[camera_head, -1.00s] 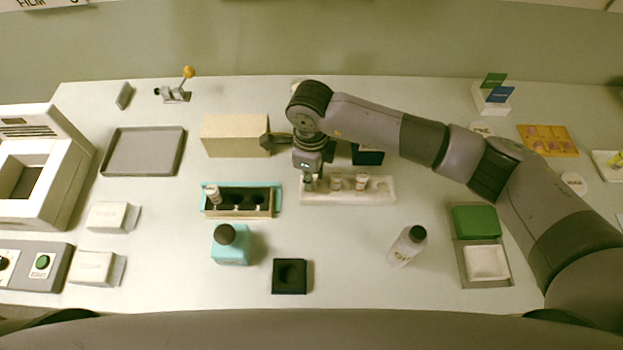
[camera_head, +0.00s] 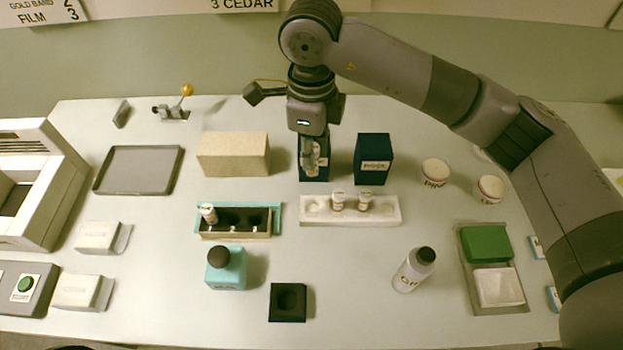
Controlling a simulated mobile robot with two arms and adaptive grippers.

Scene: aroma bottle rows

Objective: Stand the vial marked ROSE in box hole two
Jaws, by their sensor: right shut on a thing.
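My right gripper (camera_head: 314,166) is shut on a small pale vial (camera_head: 318,158) and holds it upright above and behind the white rack (camera_head: 385,219). The label on this vial is too small to read. The rack's left hole is empty; two white-capped vials (camera_head: 338,200) (camera_head: 364,201) stand in its other holes. The teal-edged box (camera_head: 279,215), left of the rack, has a row of holes. A white-capped vial (camera_head: 208,213) stands in its leftmost hole, and the other holes look empty. My left gripper is out of view.
A tan block (camera_head: 233,154) and dark blue boxes (camera_head: 373,160) stand behind. A teal bottle (camera_head: 226,270), black socket block (camera_head: 288,302) and white bottle (camera_head: 413,271) stand in front. The grey tray (camera_head: 139,170) is empty. The table between box and rack is clear.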

